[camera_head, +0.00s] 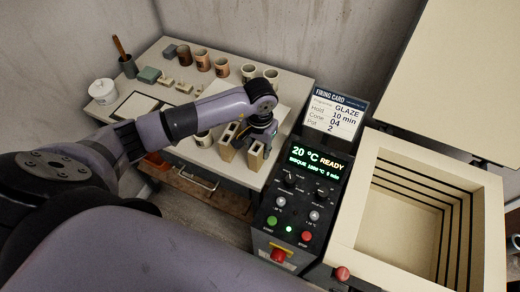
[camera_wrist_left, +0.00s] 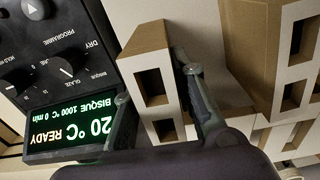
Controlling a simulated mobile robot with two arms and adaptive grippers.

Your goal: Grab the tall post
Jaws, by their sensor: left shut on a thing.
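A beige post (camera_head: 255,158) with rectangular holes stands near the table's front right edge, under my left gripper (camera_head: 259,142). In the left wrist view the post (camera_wrist_left: 148,62) lies between the fingers of my left gripper (camera_wrist_left: 165,105), which is shut on it. Another holed post (camera_head: 227,143) stands to the left in the head view, and holed posts (camera_wrist_left: 266,50) show at the right of the wrist view. My right gripper is not in view.
A control panel (camera_head: 297,190) stands close to the gripper's right. The open kiln (camera_head: 375,165) is farther right, with an empty-looking chamber.

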